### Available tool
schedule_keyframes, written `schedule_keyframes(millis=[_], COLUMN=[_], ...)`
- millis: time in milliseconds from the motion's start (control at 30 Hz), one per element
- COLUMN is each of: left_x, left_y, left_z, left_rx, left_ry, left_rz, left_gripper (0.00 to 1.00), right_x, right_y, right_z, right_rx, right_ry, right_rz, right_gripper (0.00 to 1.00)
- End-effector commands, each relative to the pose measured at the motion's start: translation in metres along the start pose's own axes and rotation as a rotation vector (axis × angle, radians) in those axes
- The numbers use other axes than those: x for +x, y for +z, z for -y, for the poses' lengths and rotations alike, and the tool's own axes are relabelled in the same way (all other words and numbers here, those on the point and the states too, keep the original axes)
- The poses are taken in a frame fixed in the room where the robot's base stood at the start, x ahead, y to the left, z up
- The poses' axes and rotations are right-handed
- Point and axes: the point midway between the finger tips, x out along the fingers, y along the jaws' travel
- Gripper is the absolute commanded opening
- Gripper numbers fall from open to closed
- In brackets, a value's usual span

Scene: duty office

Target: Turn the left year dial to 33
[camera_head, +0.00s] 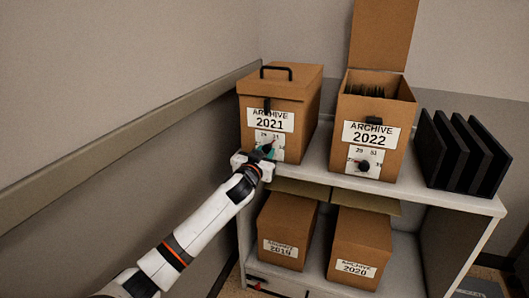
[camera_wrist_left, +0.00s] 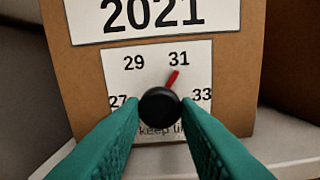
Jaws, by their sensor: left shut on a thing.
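The left year dial is a round black knob (camera_wrist_left: 160,104) on the front of the brown archive box marked 2021 (camera_head: 275,94). In the left wrist view its red pointer (camera_wrist_left: 173,77) points up and slightly right, at about 31. The numbers 27, 29, 31 and 33 stand around it on a white label (camera_wrist_left: 200,58); 33 is to the right. My left gripper (camera_head: 264,154) is at this dial, and its teal fingers (camera_wrist_left: 160,115) are shut on the knob from both sides. The fingers hide the lower part of the label. My right gripper is not in view.
The box marked 2022 (camera_head: 376,110) stands to the right with its lid up and its own dial (camera_head: 364,165). Black folders (camera_head: 460,150) stand at the shelf's right end. Boxes 2019 (camera_head: 286,230) and 2020 (camera_head: 360,245) sit on the lower shelf. A wall lies close on the left.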

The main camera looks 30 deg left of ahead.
Motion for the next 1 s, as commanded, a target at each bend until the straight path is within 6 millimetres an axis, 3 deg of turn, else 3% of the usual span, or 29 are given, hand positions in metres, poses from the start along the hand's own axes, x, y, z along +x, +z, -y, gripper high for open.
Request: schedule_keyframes(millis=[233, 333, 600, 1000], left_x=[0.000, 0.000, 0.000, 0.000], left_y=[0.003, 0.003, 0.003, 0.001], left_z=[-0.001, -0.001, -0.001, -0.001], left_rx=[0.185, 0.279, 0.536, 0.842], left_ry=[0.000, 0.000, 0.000, -0.001], left_rz=[-0.002, -0.004, -0.003, -0.002], left_gripper=[0.06, 0.06, 0.06, 0.06], right_x=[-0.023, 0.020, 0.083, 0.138], right_y=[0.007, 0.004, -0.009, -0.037], right_z=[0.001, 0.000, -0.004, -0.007], right_rx=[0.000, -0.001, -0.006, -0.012], right_ry=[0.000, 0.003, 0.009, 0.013], right_rz=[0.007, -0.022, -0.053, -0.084], right_gripper=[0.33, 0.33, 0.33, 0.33])
